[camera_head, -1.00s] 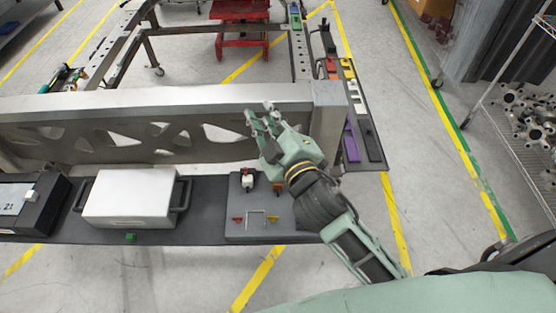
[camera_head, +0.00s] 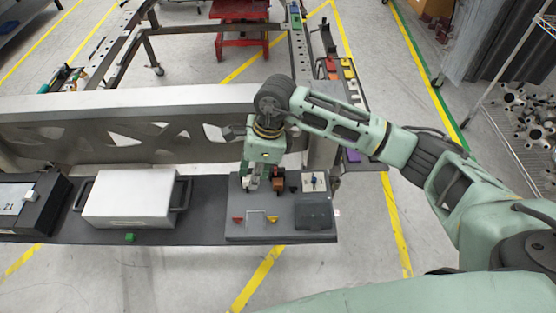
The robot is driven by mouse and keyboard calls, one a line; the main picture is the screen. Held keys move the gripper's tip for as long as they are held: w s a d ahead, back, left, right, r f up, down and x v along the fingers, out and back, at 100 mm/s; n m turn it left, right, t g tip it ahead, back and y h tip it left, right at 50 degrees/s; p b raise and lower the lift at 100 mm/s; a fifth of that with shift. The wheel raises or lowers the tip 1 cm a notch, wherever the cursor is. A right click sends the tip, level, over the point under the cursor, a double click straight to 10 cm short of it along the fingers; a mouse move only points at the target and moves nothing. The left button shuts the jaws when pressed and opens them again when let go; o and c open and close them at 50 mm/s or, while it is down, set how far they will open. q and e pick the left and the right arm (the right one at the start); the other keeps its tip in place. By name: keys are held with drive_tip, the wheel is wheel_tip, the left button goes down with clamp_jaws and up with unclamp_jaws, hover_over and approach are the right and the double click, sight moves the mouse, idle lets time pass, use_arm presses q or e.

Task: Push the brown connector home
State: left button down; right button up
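My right gripper (camera_head: 264,184) points down over the dark grey fixture plate (camera_head: 238,217) at the right end of the bench. A small reddish-brown part (camera_head: 279,171), perhaps the brown connector, shows at the gripper's right side, close against it. I cannot tell whether the fingers hold it or how far it sits in any socket. The gripper's own body hides part of the plate and the fingers' gap is not clear. My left gripper is not in view.
On the plate are a small red part (camera_head: 237,220), a yellow part (camera_head: 272,219), a light square with pins (camera_head: 314,182) and a dark block (camera_head: 313,212). A white case (camera_head: 129,196) stands left. The grey perforated beam (camera_head: 120,105) runs behind.

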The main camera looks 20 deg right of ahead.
sight(278, 184)
drive_tip(key=w+d+h, duration=0.2)
drive_tip(key=d+h, duration=0.1)
drive_tip(key=d, duration=0.4)
wheel_tip(278, 184, down, 9)
drive_tip(key=b, duration=0.6)
drive_tip(key=shift+s+a+r+b, duration=0.1)
drive_tip(key=shift+r+b, duration=0.05)
drive_tip(key=shift+b, duration=0.15)
drive_tip(key=shift+r, duration=0.1)
drive_tip(key=shift+c, duration=0.2)
clamp_jaws()
drive_tip(key=shift+r, duration=0.1)
drive_tip(key=shift+r+p, duration=1.45)
drive_tip(key=shift+r, duration=1.5)
